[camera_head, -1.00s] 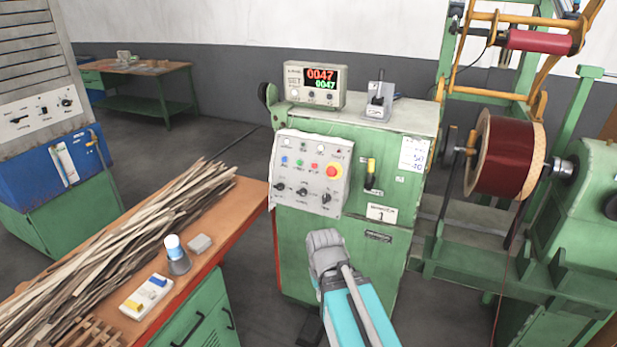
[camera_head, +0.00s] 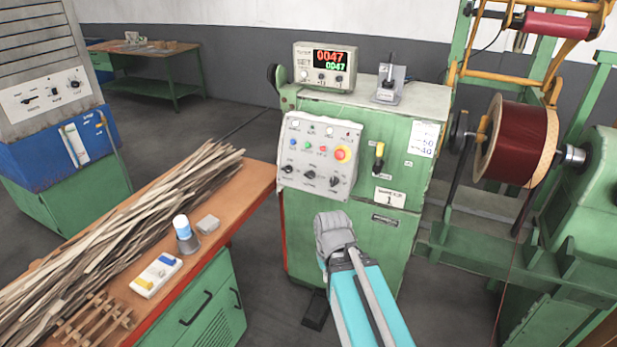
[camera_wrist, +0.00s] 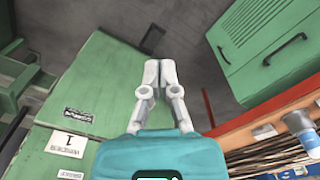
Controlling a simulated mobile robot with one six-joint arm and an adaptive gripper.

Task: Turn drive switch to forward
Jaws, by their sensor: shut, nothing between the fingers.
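The grey control panel (camera_head: 317,156) is on the front of the green cabinet (camera_head: 345,235). My gripper is shut and empty in the wrist view (camera_wrist: 160,72), pointing down past the cabinet. In the head view my arm's wrist end is below the panel, apart from it.
A counter display (camera_head: 325,67) tops the cabinet. A winding machine with a dark red coil (camera_head: 515,140) is at right.

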